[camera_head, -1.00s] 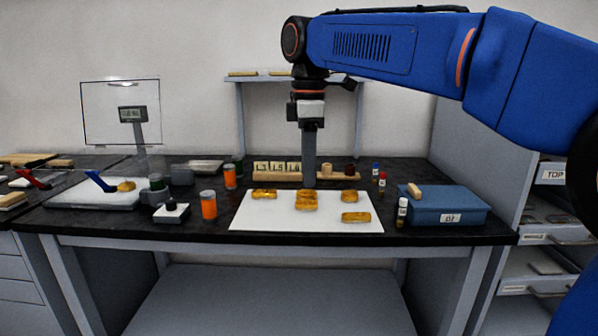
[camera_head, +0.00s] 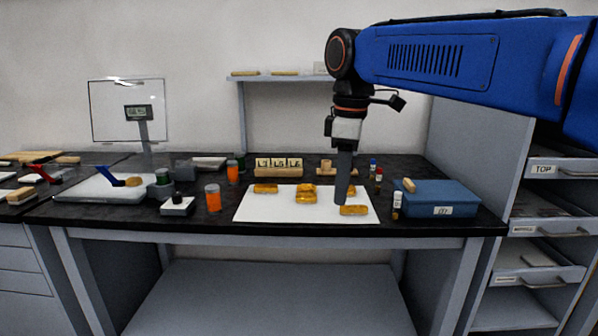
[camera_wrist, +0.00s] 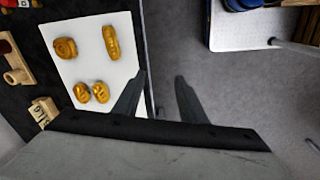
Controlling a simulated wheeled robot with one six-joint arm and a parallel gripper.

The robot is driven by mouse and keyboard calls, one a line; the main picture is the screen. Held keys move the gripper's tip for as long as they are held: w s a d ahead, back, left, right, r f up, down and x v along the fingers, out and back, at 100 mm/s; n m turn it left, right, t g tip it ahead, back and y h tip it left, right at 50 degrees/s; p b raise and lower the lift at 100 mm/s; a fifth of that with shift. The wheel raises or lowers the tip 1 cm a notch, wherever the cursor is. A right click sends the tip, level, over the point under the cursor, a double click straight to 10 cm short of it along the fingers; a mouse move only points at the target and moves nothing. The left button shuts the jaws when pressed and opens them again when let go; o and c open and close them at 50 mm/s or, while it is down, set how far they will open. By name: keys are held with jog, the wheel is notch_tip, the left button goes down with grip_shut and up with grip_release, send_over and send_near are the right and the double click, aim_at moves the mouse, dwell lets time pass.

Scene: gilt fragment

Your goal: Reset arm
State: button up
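My gripper (camera_head: 341,200) hangs pointing down over the right part of a white sheet (camera_head: 250,209), just left of and behind the front-right gilt fragment (camera_head: 354,210) in the head view. I cannot tell from that view how high above the sheet it is. In the wrist view, my gripper (camera_wrist: 161,77) has its two fingers apart with nothing between them.
A blue box (camera_head: 440,200) and small vials (camera_head: 397,202) stand right of the sheet. Orange-filled jars (camera_head: 213,198), a black-topped block (camera_head: 177,205) and a scale with a display (camera_head: 138,113) are to the left. A labelled wooden block (camera_head: 278,167) stands behind. Drawers (camera_head: 545,228) are at the right.

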jog(key=s+d+f+m+t, duration=0.4)
jog(key=s+d+f+m, duration=1.1)
jog(key=s+d+f, duration=0.5)
notch_tip(320, 180, down, 4)
jog(key=shift+s+r, duration=0.2)
jog(key=shift+s, duration=0.2)
